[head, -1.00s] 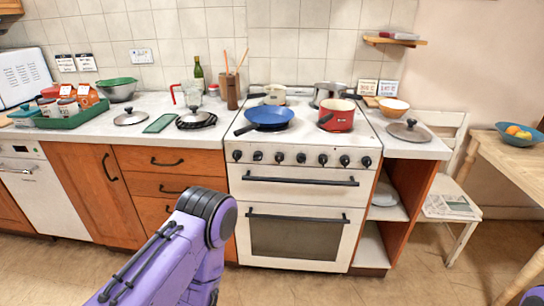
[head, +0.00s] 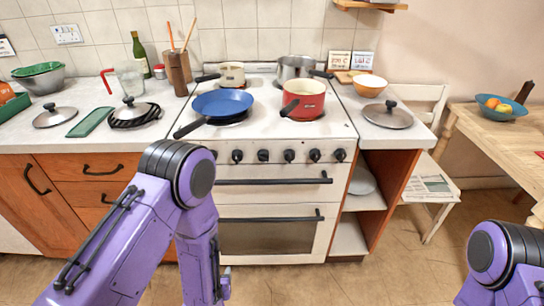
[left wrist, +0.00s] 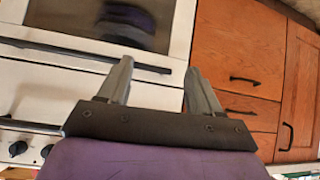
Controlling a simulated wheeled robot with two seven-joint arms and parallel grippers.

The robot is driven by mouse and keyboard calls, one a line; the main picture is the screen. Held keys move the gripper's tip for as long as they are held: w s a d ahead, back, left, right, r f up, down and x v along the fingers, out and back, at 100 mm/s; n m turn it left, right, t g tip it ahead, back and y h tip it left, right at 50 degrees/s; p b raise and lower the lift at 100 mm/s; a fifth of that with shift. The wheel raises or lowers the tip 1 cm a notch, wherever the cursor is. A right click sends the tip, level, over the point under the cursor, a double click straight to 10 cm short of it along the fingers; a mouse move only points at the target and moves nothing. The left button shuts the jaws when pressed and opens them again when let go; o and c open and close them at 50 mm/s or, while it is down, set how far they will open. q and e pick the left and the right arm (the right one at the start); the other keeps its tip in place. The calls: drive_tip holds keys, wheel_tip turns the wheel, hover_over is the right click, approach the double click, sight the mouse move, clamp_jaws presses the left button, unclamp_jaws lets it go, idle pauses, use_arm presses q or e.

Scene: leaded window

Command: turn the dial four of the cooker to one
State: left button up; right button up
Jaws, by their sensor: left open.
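The cooker (head: 300,190) is white, with a row of several black dials along its front panel; one dial (head: 263,156) sits near the middle of the row. My left arm covers the row's left end, and no numbers are legible, so I cannot tell which is dial four. In the left wrist view some dials (left wrist: 18,147) show at the lower left. My left gripper (left wrist: 160,66) is open and empty, pointing at the cooker's oven doors, apart from the dials. In the head view its fingers are not clear. My right arm shows at the right edge, its gripper out of view.
A blue frying pan (head: 222,104) with its handle jutting forward, a red pot (head: 303,100) and other pots stand on the hob. Oven door handles (head: 275,181) stick out below the dials. Wooden drawers (head: 92,168) adjoin on the left; open shelves (head: 362,205) are on the right.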

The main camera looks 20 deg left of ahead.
use_arm(q)
drive_tip(key=w+d+r+m+t, duration=0.1)
drive_tip(key=w+d+r+t, duration=0.25)
drive_tip(key=w+r, duration=0.5)
drive_tip(key=t+y, duration=0.1)
drive_tip(key=t, duration=0.4)
approach(263, 161)
drive_tip(key=p+x, duration=0.1)
drive_tip(key=x, duration=0.8)
drive_tip(key=shift+w+r, duration=0.1)
drive_tip(key=shift+r, duration=0.05)
drive_tip(key=shift+w+m, duration=0.25)
drive_tip(key=shift+m, duration=0.05)
drive_tip(key=c, duration=1)
